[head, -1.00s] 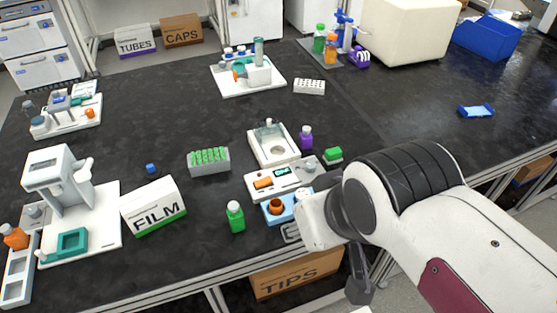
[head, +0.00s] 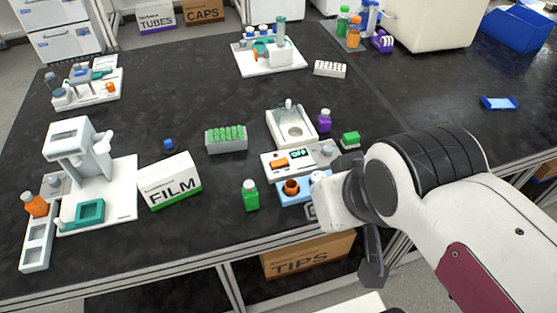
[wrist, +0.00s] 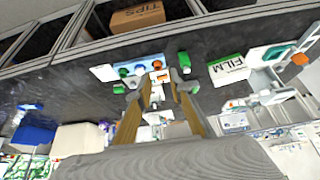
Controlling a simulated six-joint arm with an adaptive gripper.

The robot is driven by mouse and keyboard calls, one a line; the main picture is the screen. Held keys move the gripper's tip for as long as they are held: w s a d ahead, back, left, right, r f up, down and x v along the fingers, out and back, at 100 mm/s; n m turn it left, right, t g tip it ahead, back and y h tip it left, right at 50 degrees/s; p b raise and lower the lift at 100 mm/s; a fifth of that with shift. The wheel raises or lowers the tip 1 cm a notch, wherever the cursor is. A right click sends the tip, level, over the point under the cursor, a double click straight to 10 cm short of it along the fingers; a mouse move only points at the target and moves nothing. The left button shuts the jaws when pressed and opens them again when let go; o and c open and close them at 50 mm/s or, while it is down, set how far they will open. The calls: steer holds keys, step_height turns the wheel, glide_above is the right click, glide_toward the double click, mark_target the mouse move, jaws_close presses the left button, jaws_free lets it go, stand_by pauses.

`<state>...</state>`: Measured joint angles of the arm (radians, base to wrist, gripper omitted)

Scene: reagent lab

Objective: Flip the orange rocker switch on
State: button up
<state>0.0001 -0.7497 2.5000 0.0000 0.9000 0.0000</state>
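The orange rocker switch (head: 279,163) sits on the top of a white control box (head: 292,171) in the head view. A small dark display (head: 301,154) beside it appears to read OFF. In the wrist view a small orange patch (wrist: 161,77), likely the switch, shows between the fingers. My gripper (wrist: 157,80) has its two fingers spread apart with nothing held between them. In the head view my wrist is at the right of the box, and the fingertips are hidden or too unclear to tell.
A blue holder with an orange cup (head: 291,187) stands in front of the box. A white balance-like device (head: 291,127) is behind it.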

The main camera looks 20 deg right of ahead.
jaws_close()
steer(key=g, duration=0.2)
glide_above(283, 161)
steer(key=s+a, duration=0.1)
steer(key=s, duration=0.3)
step_height(283, 161, down, 8)
steer(key=shift+w+a+f+h, duration=0.15)
steer(key=shift+w+a+h, duration=0.05)
steer(key=shift+h, duration=0.1)
steer(key=shift+f, duration=0.1)
steer(key=x, duration=0.8)
steer(key=s+x, duration=0.1)
steer(key=x, duration=0.3)
steer(key=shift+d+f, duration=0.25)
steer(key=shift+f, duration=0.75)
